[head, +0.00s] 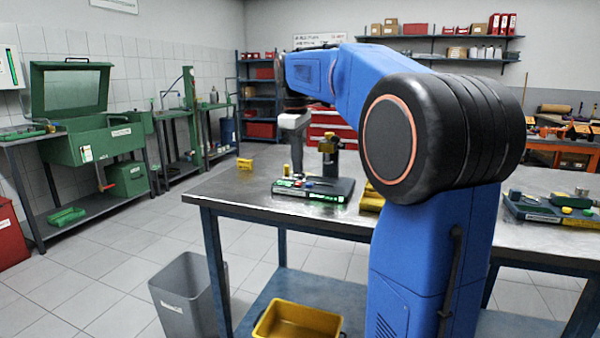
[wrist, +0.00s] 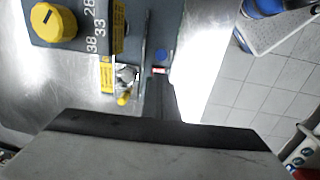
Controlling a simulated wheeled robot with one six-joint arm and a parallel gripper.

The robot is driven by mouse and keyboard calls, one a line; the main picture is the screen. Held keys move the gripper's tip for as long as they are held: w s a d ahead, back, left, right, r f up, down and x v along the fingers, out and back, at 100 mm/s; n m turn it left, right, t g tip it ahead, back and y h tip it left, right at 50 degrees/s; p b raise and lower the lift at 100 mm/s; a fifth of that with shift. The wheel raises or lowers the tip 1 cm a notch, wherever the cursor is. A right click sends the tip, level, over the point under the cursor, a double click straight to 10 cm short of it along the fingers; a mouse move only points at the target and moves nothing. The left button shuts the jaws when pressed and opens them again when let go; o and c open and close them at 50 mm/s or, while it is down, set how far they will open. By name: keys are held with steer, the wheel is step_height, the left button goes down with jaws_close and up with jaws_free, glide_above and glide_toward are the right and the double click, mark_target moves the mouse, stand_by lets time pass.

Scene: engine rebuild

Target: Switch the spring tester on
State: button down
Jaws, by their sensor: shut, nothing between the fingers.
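What looks like the spring tester, a dark flat base (head: 336,188) with a black and yellow upright part (head: 328,158), stands on the metal bench in the head view. In the wrist view a grey panel (wrist: 95,12) carries a yellow knob (wrist: 54,22), white scale numbers and yellow labels. A small red-and-white part (wrist: 159,71) and a blue round part (wrist: 162,55) sit close to the tip of my gripper (wrist: 164,84). My gripper is shut and empty, pointing down over the tester in the head view (head: 297,165). I cannot tell whether it touches anything.
The metal bench (head: 235,190) has clear room left of the tester, with a small yellow block (head: 244,163) there. Another dark tray (head: 545,212) lies at the right. A grey bin (head: 185,295) and a yellow tub (head: 298,325) are below. A green cabinet (head: 95,142) stands left.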

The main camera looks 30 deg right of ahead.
step_height(320, 180, up, 11)
steer(key=a, duration=0.1)
steer(key=shift+s, duration=0.35)
steer(key=shift+s+a+f, duration=0.1)
steer(key=shift+a, duration=0.05)
steer(key=s+a+f+m+t, duration=0.1)
steer(key=s+a+f, duration=0.3)
steer(key=s+f, duration=0.5)
steer(key=s+a+f+m+t, duration=0.1)
steer(key=s+a+f+m, duration=0.3)
steer(key=s+f, duration=0.6)
steer(key=s+a+f+m+t+y, duration=0.1)
steer(key=s+a+f, duration=0.4)
steer(key=s+f, duration=0.5)
step_height(320, 180, down, 6)
steer(key=shift+a+r+m+t, duration=0.25)
steer(key=shift+a+m+t, duration=0.2)
steer(key=shift+m, duration=0.35)
